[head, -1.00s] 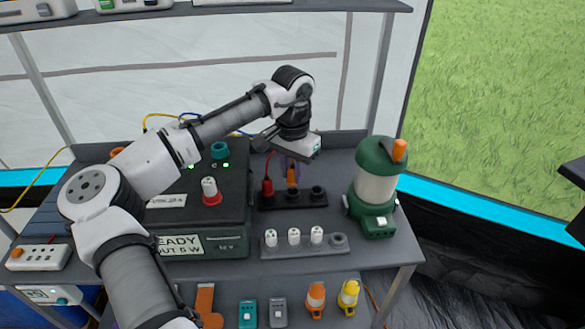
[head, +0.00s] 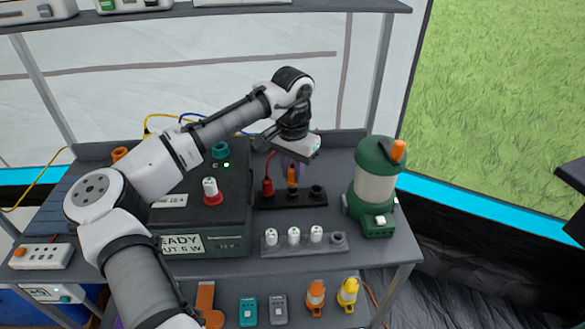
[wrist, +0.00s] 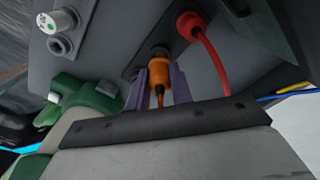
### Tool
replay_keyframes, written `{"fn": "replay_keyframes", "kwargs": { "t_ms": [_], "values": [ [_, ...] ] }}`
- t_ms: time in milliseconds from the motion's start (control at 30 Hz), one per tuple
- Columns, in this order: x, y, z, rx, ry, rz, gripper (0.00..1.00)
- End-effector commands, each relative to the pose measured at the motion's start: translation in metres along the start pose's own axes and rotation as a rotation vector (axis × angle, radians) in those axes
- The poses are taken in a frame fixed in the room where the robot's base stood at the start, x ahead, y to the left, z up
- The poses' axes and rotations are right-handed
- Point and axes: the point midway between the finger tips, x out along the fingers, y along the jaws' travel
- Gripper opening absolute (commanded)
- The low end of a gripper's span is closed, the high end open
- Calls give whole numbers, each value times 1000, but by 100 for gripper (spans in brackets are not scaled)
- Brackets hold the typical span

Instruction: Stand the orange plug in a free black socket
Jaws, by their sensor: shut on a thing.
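The orange plug (head: 292,177) stands roughly upright at the middle socket of the black socket strip (head: 265,204). In the wrist view the orange plug (wrist: 158,84) sits between the purple fingers of my gripper (wrist: 160,82), which is shut on it. Its far end meets the dark ring of the socket (wrist: 159,50); how deep it sits is hidden. A red plug (head: 267,187) fills the left black socket, and its red cable shows in the wrist view. The right black socket (head: 316,192) is empty.
A green lantern (head: 376,190) stands close to the right of the strip. A grey strip (head: 270,251) with three white plugs lies in front. The dark power box (head: 205,240) stands to the left, and a shelf runs above.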

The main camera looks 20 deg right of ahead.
Motion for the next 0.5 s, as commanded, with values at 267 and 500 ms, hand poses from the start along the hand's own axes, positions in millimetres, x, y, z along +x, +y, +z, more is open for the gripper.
{"fn": "replay_keyframes", "kwargs": {
  "t_ms": [267, 500],
  "values": [
    [2, 0, 0, 0, 0, 0, 0],
    [6, 0, 0, 0, 0, 0, 0]
  ]
}}
